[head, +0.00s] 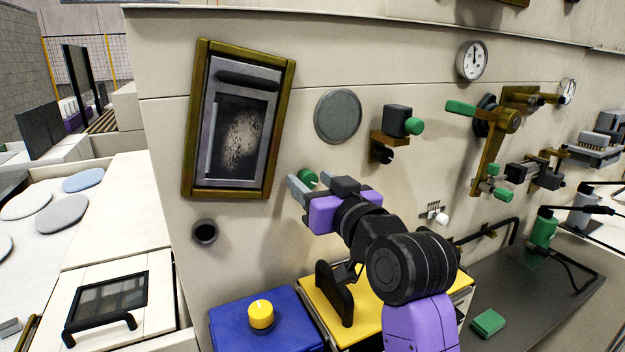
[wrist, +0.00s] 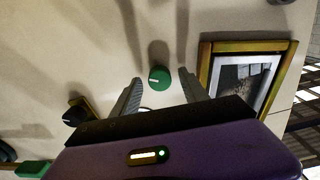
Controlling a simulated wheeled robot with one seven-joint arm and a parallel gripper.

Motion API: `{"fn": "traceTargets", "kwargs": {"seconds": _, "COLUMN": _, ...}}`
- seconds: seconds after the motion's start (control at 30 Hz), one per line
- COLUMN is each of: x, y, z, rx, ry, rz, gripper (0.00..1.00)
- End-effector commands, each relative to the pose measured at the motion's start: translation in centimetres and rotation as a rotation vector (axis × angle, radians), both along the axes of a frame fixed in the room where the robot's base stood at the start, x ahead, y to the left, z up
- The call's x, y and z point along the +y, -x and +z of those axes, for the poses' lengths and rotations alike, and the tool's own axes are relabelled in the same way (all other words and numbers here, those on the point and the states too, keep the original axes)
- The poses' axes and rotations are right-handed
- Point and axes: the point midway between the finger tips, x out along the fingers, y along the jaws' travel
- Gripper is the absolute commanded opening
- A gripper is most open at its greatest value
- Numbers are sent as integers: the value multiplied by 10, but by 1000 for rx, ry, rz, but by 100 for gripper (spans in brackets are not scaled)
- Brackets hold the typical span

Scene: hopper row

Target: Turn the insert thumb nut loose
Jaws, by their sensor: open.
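A small green round thumb nut with a pale line on its face sticks out from the beige wall panel. In the wrist view the green thumb nut (wrist: 159,78) shows between my gripper's two grey fingers. In the head view the green thumb nut (head: 308,177) is partly hidden behind my gripper (head: 299,186). My gripper (wrist: 160,76) is open, with a gap on both sides of the nut. I cannot tell how deep the fingertips reach along it.
A brass-framed window (head: 240,120) hangs at the upper left of the nut. A grey round disc (head: 338,116) and a black fitting with a green knob (head: 414,127) are above and right. A blue box with a yellow knob (head: 261,314) stands below. Levers and gauges line the right wall.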

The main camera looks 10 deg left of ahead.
Motion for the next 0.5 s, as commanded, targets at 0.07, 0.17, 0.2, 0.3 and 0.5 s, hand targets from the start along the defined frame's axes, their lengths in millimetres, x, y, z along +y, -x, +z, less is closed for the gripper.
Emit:
{"fn": "traceTargets", "kwargs": {"seconds": 0.07, "x": 1, "y": -2, "z": 0, "rx": -1, "ry": -1, "rz": 0, "gripper": 52}}
{"fn": "traceTargets", "kwargs": {"seconds": 0.17, "x": 1, "y": -2, "z": 0, "rx": -1, "ry": -1, "rz": 0, "gripper": 52}}
{"fn": "traceTargets", "kwargs": {"seconds": 0.2, "x": 1, "y": -2, "z": 0, "rx": 0, "ry": 0, "rz": 0, "gripper": 52}}
{"fn": "traceTargets", "kwargs": {"seconds": 0.3, "x": 1, "y": -2, "z": 0, "rx": 0, "ry": 0, "rz": 0, "gripper": 46}}
{"fn": "traceTargets", "kwargs": {"seconds": 0.5, "x": 1, "y": -2, "z": 0, "rx": 0, "ry": 0, "rz": 0, "gripper": 7}}
